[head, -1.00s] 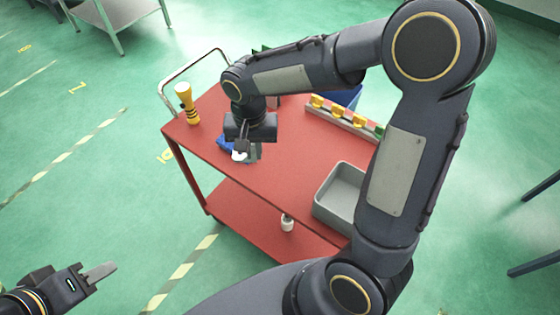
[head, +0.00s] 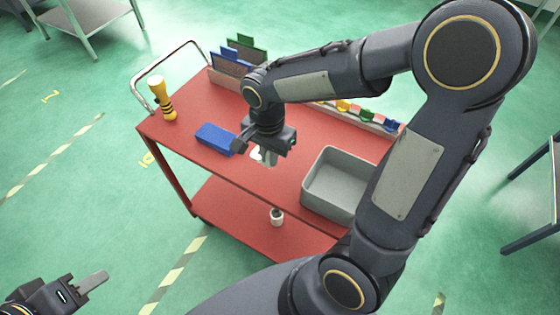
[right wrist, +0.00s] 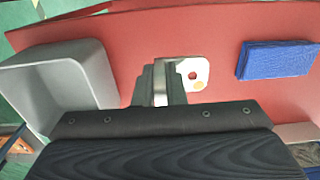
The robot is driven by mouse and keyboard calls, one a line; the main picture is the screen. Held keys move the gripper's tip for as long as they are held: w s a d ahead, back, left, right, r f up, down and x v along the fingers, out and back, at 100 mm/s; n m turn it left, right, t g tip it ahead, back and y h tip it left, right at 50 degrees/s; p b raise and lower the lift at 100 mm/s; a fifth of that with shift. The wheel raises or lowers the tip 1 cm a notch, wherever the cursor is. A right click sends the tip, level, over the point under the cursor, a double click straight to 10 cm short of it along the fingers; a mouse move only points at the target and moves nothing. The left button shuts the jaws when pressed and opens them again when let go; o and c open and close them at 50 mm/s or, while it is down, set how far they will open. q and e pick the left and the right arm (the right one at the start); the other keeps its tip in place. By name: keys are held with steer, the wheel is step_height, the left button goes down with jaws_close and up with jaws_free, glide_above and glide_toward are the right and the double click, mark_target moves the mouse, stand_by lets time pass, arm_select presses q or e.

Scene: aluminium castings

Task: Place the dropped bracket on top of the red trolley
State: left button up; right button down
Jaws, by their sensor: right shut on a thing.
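The red trolley (head: 215,98) stands in the middle of the head view. My right gripper (head: 267,153) is over its top, between a blue block and a grey bin, pointing down. It is shut on the bracket (head: 256,153), a small pale metal piece.
On the trolley top are the blue block (head: 215,138), the grey bin (head: 312,186), a yellow-and-black bottle-like object (head: 160,98), a file rack (head: 233,75) and a row of coloured pieces (head: 363,116). A small white cylinder (head: 277,216) is on the lower shelf.

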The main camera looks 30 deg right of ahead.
mark_target(281, 173)
steer(key=d+f, duration=0.3)
steer(key=f, duration=0.1)
steer(key=shift+w, duration=0.35)
steer(key=shift+d+f, duration=0.15)
steer(key=shift+f, duration=0.8)
steer(key=shift+d+f, duration=0.15)
steer(key=shift+f, duration=0.8)
steer(key=shift+f+b, duration=0.15)
steer(key=shift+b, duration=0.15)
steer(key=c, duration=1.5)
jaws_free()
